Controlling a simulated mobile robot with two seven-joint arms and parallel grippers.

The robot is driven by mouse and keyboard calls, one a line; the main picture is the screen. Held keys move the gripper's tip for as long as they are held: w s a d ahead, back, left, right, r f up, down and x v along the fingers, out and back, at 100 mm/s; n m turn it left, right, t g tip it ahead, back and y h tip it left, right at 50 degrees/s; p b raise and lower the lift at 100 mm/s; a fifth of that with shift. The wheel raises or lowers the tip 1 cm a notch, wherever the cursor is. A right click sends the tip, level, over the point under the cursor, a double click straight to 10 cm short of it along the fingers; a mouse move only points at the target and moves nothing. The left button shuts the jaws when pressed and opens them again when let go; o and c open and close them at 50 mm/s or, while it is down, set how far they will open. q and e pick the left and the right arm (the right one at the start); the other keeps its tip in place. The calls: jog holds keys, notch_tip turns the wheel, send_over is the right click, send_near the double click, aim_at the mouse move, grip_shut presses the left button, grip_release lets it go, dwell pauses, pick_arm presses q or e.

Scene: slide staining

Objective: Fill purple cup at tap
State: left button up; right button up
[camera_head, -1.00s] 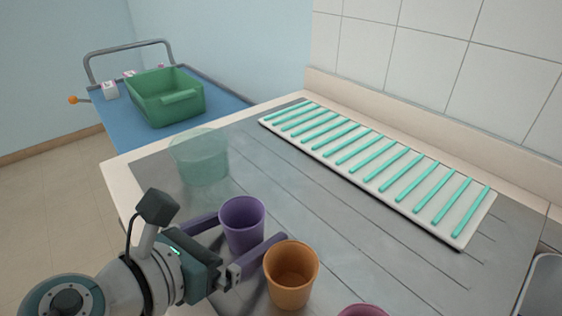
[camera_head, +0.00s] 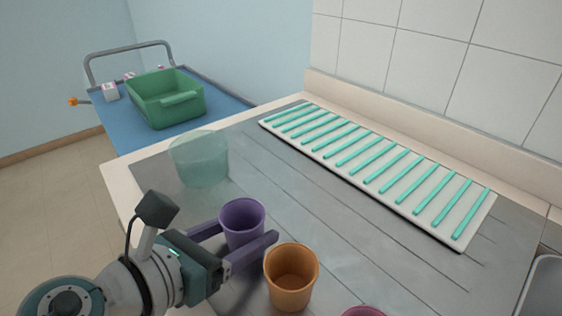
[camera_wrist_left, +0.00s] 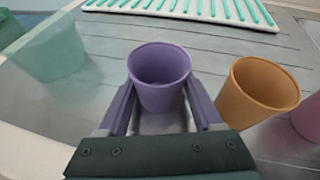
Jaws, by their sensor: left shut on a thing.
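The purple cup (camera_head: 243,224) stands upright on the grey draining surface, and it also shows in the left wrist view (camera_wrist_left: 159,76). My left gripper (camera_head: 240,236) is shut on the purple cup, one finger on each side of it. The same fingers show in the left wrist view (camera_wrist_left: 160,110), reaching along the cup's sides. The cup's inside looks empty. No tap is in view. My right gripper is not in view.
An orange cup (camera_head: 291,278) stands close beside the near finger. A pink cup (camera_head: 364,311) is at the bottom edge. A clear greenish beaker (camera_head: 199,160) stands behind. A white rack with teal bars (camera_head: 462,240) lies along the wall. A sink edge (camera_head: 545,285) shows at right.

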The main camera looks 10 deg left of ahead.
pick_arm(q)
jog(key=shift+r, duration=0.15)
notch_tip(320, 180, up, 20)
jog(key=p, duration=1.6)
